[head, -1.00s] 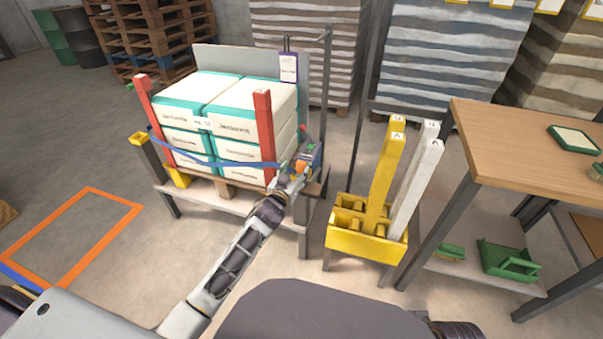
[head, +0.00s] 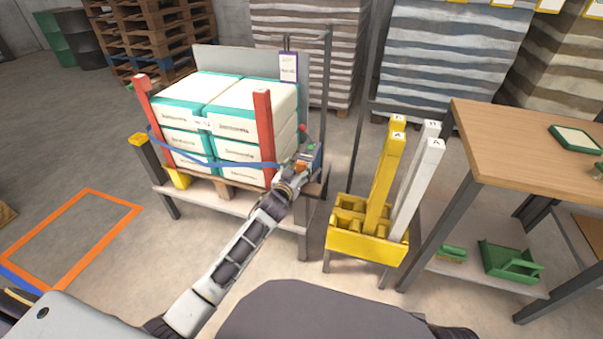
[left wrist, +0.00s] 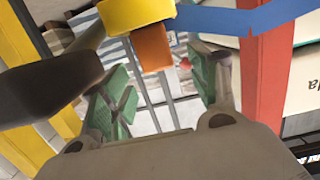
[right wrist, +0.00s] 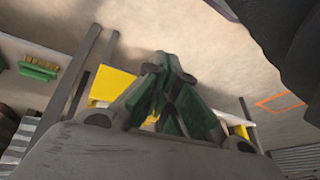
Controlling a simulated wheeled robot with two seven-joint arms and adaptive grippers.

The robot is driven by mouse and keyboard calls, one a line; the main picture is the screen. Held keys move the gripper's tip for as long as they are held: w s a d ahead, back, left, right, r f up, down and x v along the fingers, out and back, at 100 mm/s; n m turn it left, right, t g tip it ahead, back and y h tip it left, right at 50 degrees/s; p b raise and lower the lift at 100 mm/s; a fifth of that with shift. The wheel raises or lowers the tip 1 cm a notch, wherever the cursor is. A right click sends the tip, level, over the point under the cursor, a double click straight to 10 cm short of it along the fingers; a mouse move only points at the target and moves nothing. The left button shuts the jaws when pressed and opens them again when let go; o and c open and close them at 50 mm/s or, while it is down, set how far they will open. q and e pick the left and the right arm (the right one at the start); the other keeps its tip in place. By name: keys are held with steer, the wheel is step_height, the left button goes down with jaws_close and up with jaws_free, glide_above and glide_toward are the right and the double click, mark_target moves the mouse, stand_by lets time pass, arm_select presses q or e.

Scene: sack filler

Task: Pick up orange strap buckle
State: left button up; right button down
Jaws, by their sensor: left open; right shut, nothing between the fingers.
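The orange strap buckle (left wrist: 152,47) shows in the left wrist view just under a yellow part (left wrist: 137,14), with the blue strap (left wrist: 240,18) running off to the right. My left gripper (left wrist: 162,75) is open, and the buckle appears between its green-padded fingers in the picture. I cannot tell how deep it sits, and no contact is visible. In the head view my left gripper (head: 304,164) is at the right front corner of the sack stack, where the strap ends; the buckle is small and partly hidden there. My right gripper (right wrist: 165,75) is shut and empty.
White-and-teal sacks (head: 235,120) stand stacked on a pallet between red posts (head: 264,135). A yellow bin (head: 365,243) with yellow and white posts stands to the right, beside a wooden-topped table (head: 520,140). Floor to the left is open, with an orange outline (head: 70,237).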

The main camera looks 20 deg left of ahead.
mark_target(301, 164)
arm_select(q)
steer(key=shift+w+d+f+b, duration=0.15)
steer(key=shift+w+b, duration=0.3)
steer(key=shift+w, duration=0.55)
steer(key=shift+w+f, duration=0.15)
steer(key=shift+w, duration=0.65)
steer(key=shift+w+b, duration=0.25)
steer(key=shift+b, duration=0.05)
steer(key=shift+c, duration=0.4)
steer(key=c, duration=1.1)
arm_select(e)
steer(key=shift+t+y, duration=0.3)
steer(key=f, duration=0.2)
steer(key=a+f, duration=0.1)
steer(key=f, duration=0.1)
steer(key=shift+w, duration=0.3)
steer(key=shift+s, duration=0.1)
